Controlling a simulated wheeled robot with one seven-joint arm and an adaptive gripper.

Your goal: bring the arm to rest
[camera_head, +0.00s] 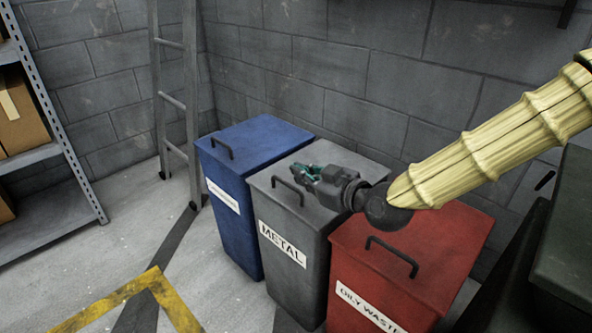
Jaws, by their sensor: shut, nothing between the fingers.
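My gripper (308,172) is dark with green finger parts and is shut with nothing in it. In the head view it shows over the lid of the grey bin (290,228) labelled METAL, close to that bin's handle. Whether it touches the lid I cannot tell. My arm (490,135), in a ribbed pale yellow cover, reaches in from the right edge, across the red bin's back part.
A blue bin (233,205) stands left of the grey one, and a red bin (385,285) labelled OILY WASTE right of it. A ladder (193,100) leans at the wall. A metal shelf (55,150) with boxes stands left. Floor is clear at front left.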

